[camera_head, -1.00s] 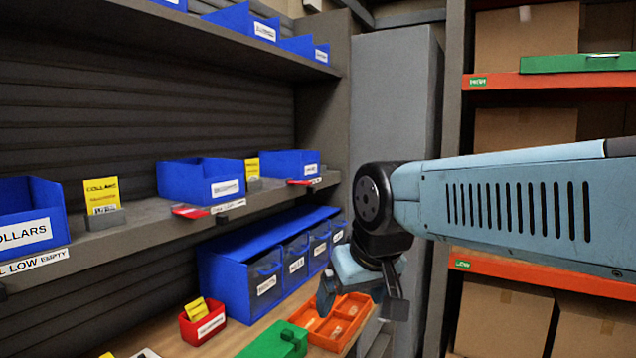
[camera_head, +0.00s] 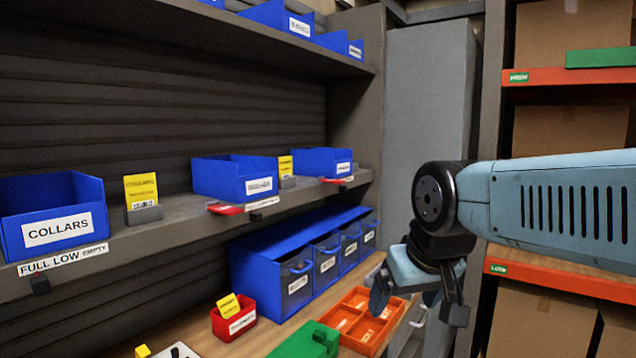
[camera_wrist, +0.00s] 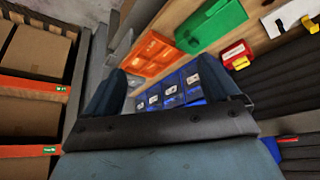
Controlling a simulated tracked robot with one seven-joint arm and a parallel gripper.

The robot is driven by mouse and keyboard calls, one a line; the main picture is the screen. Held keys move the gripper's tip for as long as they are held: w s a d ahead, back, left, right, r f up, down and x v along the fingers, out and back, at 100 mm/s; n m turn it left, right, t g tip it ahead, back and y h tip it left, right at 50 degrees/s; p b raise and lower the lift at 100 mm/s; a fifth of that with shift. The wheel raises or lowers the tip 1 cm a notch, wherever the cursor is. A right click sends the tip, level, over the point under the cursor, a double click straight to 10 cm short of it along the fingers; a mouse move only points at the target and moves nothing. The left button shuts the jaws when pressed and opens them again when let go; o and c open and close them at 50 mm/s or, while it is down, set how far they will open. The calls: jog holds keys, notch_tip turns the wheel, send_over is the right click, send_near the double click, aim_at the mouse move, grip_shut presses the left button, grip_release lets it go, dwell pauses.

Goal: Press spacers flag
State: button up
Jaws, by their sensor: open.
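On the middle shelf stand a blue COLLARS bin (camera_head: 57,232), a middle blue bin (camera_head: 234,181) and a right blue bin (camera_head: 321,163). The middle and right labels are too blurred to read, so I cannot tell which is spacers. A red flag (camera_head: 224,208) sticks out at the shelf edge below the middle bin, and another red flag (camera_head: 332,180) is below the right bin. My gripper (camera_head: 418,306) is open and empty, pointing down, right of and below these flags. Its fingers also show in the wrist view (camera_wrist: 160,88).
Below are a blue drawer unit (camera_head: 268,272), an orange tray (camera_head: 360,318), a green box (camera_head: 304,342) and a small red bin (camera_head: 233,318) on a wooden bench. Yellow cards (camera_head: 141,190) stand between the bins. A grey cabinet (camera_head: 428,110) and carton shelves are at the right.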

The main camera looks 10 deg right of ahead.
jog(key=shift+w+a, duration=0.2)
jog(key=c, duration=0.3)
jog(key=w+a+f+m+g+y, duration=0.1)
jog(key=w+a, duration=0.2)
jog(key=w+a+f+m+g+y, duration=0.1)
jog(key=w+a+m+g+y, duration=0.1)
jog(key=w, duration=0.1)
jog(key=w+a+f+m+g+y, duration=0.1)
jog(key=w+a+g+y, duration=0.1)
jog(key=w+a, duration=0.1)
jog(key=shift+a+f+m, duration=0.3)
jog(key=shift+a+f, duration=0.05)
jog(key=shift+f, duration=0.05)
grip_shut()
jog(key=w+m+t+y, duration=0.1)
jog(key=w+m+y, duration=0.7)
jog(key=w+y, duration=0.9)
jog(key=w+d+f+m+t+h, duration=0.2)
jog(key=w+d+m+t+h, duration=0.2)
jog(key=w+d+m+t, duration=1.1)
jog(key=w+d+t, duration=0.3)
jog(key=d, duration=0.1)
jog(key=shift+d+f, duration=0.2)
jog(key=shift+d, duration=0.2)
jog(key=shift+w, duration=0.1)
